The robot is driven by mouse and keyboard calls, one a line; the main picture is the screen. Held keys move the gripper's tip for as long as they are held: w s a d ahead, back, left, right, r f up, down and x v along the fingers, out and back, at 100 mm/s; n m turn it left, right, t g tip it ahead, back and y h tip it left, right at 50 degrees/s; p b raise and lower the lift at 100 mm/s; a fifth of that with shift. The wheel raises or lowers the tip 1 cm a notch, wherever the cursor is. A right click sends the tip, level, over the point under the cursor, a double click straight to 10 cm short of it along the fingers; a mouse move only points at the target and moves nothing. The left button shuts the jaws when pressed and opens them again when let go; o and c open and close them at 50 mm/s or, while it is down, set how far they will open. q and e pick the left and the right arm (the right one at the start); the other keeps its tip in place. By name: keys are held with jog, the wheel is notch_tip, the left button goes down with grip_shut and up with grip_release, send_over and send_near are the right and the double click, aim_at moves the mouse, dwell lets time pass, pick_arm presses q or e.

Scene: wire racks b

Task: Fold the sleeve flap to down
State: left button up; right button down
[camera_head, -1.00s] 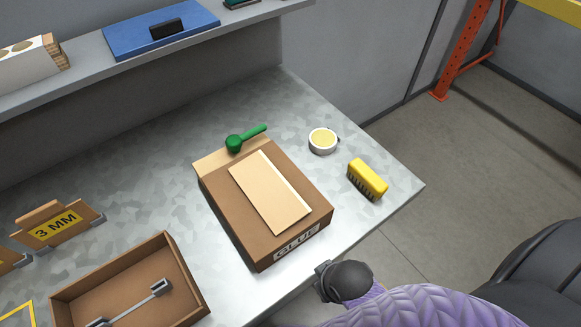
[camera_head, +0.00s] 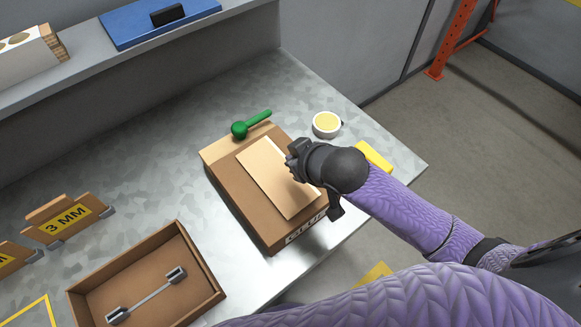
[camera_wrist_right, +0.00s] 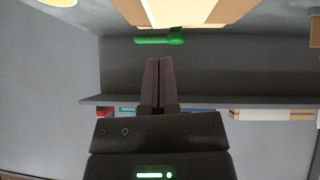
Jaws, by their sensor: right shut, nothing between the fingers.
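A brown cardboard box (camera_head: 240,205) marked GLUE lies on the metal bench. A pale tan panel (camera_head: 270,180) is on its top face, and a pale strip (camera_head: 222,150) shows at its far end. I cannot tell which of these is the sleeve flap. My right gripper (camera_head: 294,157) is over the right side of the box, shut and empty, and hides part of the panel's right edge. In the right wrist view its fingers (camera_wrist_right: 158,85) are together, with part of the box (camera_wrist_right: 180,8) at the top. My left gripper is not in view.
A green scoop (camera_head: 250,124) lies by the box's far end, near a round cup (camera_head: 327,123). A yellow brush (camera_head: 373,157) is partly hidden by my right arm. An open brown tray (camera_head: 88,298) holds a grey bar (camera_head: 148,297). A shelf (camera_head: 75,75) runs along the back.

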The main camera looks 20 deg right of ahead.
aim_at(282, 163)
jog(key=f, duration=0.1)
jog(key=w+f+b, duration=0.1)
jog(key=f, duration=0.1)
jog(key=w+f+b, duration=0.1)
jog(key=f, duration=0.1)
jog(key=shift+a+f, duration=0.15)
jog(key=shift+f, duration=0.45)
